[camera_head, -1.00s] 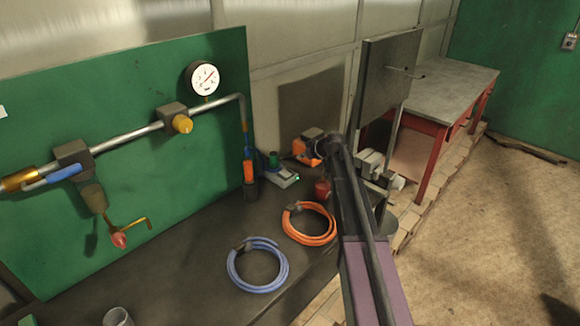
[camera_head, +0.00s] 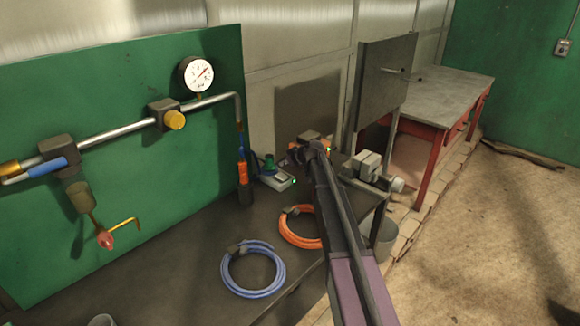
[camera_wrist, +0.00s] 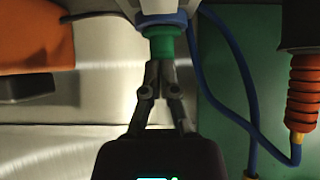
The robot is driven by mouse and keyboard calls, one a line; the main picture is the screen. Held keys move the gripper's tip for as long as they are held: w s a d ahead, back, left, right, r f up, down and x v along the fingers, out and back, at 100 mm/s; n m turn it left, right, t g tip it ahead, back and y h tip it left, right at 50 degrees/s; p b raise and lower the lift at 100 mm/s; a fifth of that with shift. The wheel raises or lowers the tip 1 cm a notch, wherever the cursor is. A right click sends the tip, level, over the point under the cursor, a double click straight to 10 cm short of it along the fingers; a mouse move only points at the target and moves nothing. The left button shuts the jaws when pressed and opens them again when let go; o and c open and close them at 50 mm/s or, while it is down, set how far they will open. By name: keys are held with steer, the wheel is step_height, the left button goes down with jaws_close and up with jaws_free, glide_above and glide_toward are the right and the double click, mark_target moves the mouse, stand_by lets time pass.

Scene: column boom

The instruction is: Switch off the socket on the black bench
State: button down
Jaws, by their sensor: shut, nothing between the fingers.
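The socket (camera_head: 279,182) is a pale block on the black bench (camera_head: 195,255), close to the green panel.
An orange hose coil (camera_head: 290,238) and a blue hose coil (camera_head: 238,280) lie on the bench. An orange device (camera_head: 296,147) sits partly behind my arm. A pipe with a gauge (camera_head: 196,74) crosses the green panel.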

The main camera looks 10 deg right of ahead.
mark_target(283, 176)
steer(key=shift+w+a+f+b, duration=0.15)
steer(key=shift+w+f+b, duration=0.05)
steer(key=shift+f+b, duration=0.8)
steer(key=shift+w+a+f+b, duration=0.1)
steer(key=shift+w+f+b, duration=0.1)
steer(key=shift+f+b, duration=0.8)
steer(key=shift+f, duration=0.2)
